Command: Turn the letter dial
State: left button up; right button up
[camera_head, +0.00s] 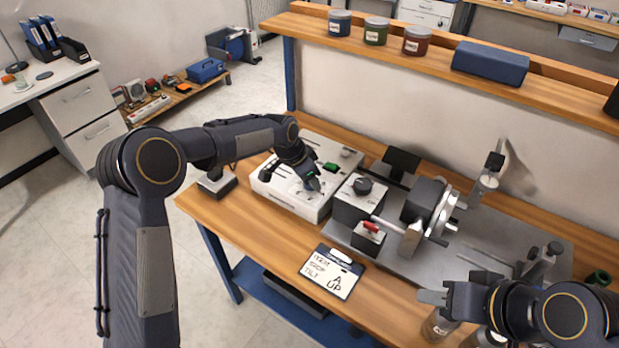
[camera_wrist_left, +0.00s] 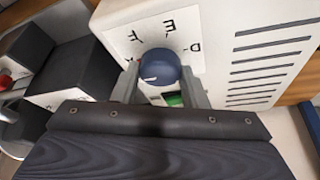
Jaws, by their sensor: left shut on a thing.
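The letter dial is a round dark blue knob (camera_wrist_left: 159,66) on a white panel marked with the letters Y, E and D (camera_wrist_left: 194,47) in the left wrist view. My left gripper (camera_wrist_left: 160,88) has one finger on each side of the knob and is shut on it. In the head view this gripper (camera_head: 313,186) reaches down onto the top of the white control box (camera_head: 286,202) and mostly hides the dial. My right gripper (camera_head: 430,297) is at the lower right, above the bench's front part, away from the dial; its finger gap is not clear.
Right of the white box stand a smaller box with a black knob (camera_head: 362,186), a red-handled switch (camera_head: 371,226) and a metal chuck unit (camera_head: 436,208). Jars stand near my right gripper.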

dwell(0.4)
pick_arm(q)
jog(key=o, duration=1)
jog(key=shift+c, duration=0.2)
jog(key=b+v, duration=0.1)
jog(key=v, duration=0.6)
jog(key=shift+r, duration=0.4)
jog(key=shift+a, duration=0.1)
notch_tip(320, 180, up, 7)
jog(key=p, duration=0.5)
